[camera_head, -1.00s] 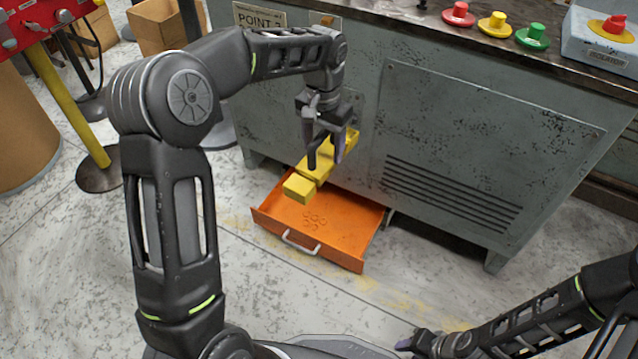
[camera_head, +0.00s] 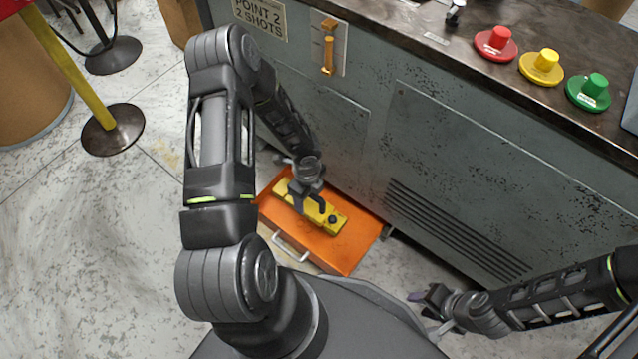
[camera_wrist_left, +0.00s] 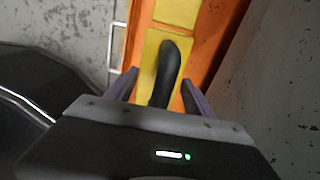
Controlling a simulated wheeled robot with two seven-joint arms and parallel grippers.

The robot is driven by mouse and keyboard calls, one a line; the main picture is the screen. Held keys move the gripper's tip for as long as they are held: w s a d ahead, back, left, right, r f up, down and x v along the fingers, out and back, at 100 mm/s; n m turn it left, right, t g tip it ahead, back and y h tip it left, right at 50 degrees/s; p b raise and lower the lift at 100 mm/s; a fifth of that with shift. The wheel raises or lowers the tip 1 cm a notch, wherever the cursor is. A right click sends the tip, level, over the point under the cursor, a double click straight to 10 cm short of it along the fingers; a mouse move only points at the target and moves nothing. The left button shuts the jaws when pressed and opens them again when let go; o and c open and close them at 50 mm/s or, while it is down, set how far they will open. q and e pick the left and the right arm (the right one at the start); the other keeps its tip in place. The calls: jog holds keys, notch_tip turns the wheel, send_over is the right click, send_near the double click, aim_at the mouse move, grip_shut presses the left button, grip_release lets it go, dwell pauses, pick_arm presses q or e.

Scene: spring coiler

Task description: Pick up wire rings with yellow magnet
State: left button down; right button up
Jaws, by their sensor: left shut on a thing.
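The yellow magnet (camera_head: 334,226) is a long yellow bar with a black handle (camera_wrist_left: 172,60). My left gripper (camera_head: 303,197) is shut on that handle, and in the left wrist view its fingers (camera_wrist_left: 160,92) stand on both sides of it. The magnet is over the open orange drawer (camera_head: 345,252), low and roughly along it. I cannot tell whether it touches the drawer floor. No wire rings show now; the magnet and gripper cover much of the drawer. My right gripper (camera_head: 432,300) is low at the right, away from the drawer, and its opening is unclear.
The drawer juts from a grey cabinet (camera_head: 420,150) and has a silver handle (camera_head: 290,247). Red (camera_head: 497,42), yellow (camera_head: 542,66) and green (camera_head: 589,91) buttons sit on the top. A post base (camera_head: 113,130) stands at left, with clear floor between.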

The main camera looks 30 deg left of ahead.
pick_arm(q)
jog(key=shift+d+f, duration=0.2)
pick_arm(e)
jog(key=shift+w, duration=0.25)
pick_arm(q)
jog(key=shift+f, duration=0.15)
pick_arm(e)
jog(key=shift+f, duration=0.1)
